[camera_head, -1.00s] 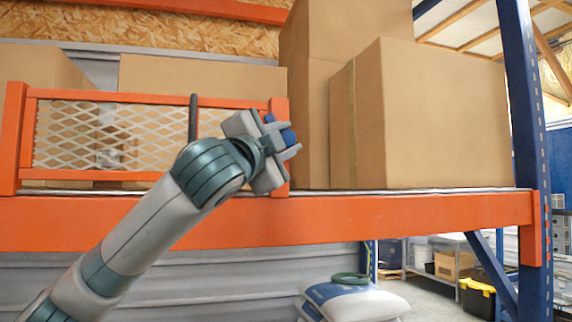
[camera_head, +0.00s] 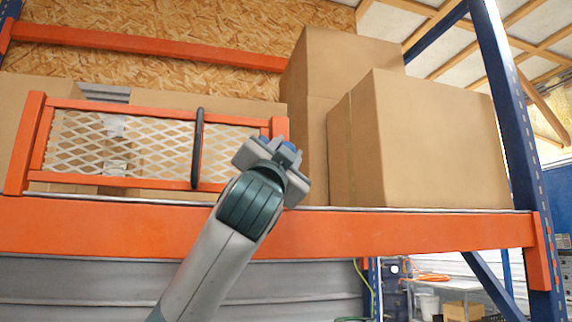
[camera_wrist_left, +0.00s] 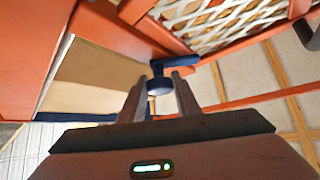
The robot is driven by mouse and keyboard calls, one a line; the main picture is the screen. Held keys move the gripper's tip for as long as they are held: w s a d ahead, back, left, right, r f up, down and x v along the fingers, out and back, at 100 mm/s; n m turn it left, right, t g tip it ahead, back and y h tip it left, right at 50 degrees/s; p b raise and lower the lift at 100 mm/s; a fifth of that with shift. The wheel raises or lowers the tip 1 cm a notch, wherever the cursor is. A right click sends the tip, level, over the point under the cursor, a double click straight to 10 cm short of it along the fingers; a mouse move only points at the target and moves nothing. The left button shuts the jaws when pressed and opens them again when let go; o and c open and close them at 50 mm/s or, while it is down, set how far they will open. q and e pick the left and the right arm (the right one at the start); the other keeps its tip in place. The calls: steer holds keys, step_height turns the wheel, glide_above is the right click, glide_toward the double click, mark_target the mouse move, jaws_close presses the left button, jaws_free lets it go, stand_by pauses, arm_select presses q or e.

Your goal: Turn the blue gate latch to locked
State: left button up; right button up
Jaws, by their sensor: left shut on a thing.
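The blue gate latch (camera_head: 288,147) sits at the right end of the orange gate with white mesh (camera_head: 130,147). Only a little of it shows in the head view, behind my gripper. In the left wrist view the latch (camera_wrist_left: 174,63) has a blue bar across the orange frame and a round blue part between my fingers. My left gripper (camera_head: 286,153) is at the latch, with its fingers (camera_wrist_left: 160,84) on either side of the round part, shut on it. My right gripper is in neither view.
An orange shelf beam (camera_head: 400,234) runs below the gate. Large cardboard boxes (camera_head: 430,140) stand right of the latch, and more stand behind the mesh. A dark upright handle (camera_head: 197,150) is on the gate, left of my gripper. A blue rack post (camera_head: 512,120) stands at the right.

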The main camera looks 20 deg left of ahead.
arm_select(q)
steer(key=shift+w+d+f+n+b, duration=0.1)
steer(key=shift+d+f+n+b, duration=0.05)
steer(key=shift+f+n+b, duration=0.2)
steer(key=shift+n+y, duration=0.45)
steer(key=shift+y, duration=0.15)
steer(key=n+y+b, duration=0.3)
steer(key=n+y, duration=0.1)
steer(key=n, duration=0.1)
steer(key=n+y, duration=0.3)
steer(key=shift+b, duration=0.35)
steer(key=shift+r+n+g+y, duration=0.15)
steer(key=shift+n+g+y, duration=0.5)
steer(key=shift+n+y, duration=0.7)
steer(key=shift+r+n+g+y, duration=0.1)
steer(key=shift+n+g+y, duration=0.55)
steer(key=shift+n+y, duration=0.7)
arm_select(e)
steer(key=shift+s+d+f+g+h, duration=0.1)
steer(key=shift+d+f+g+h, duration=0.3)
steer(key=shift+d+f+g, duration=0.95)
arm_select(q)
steer(key=shift+n, duration=0.3)
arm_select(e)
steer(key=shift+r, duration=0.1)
arm_select(q)
steer(key=o, duration=1)
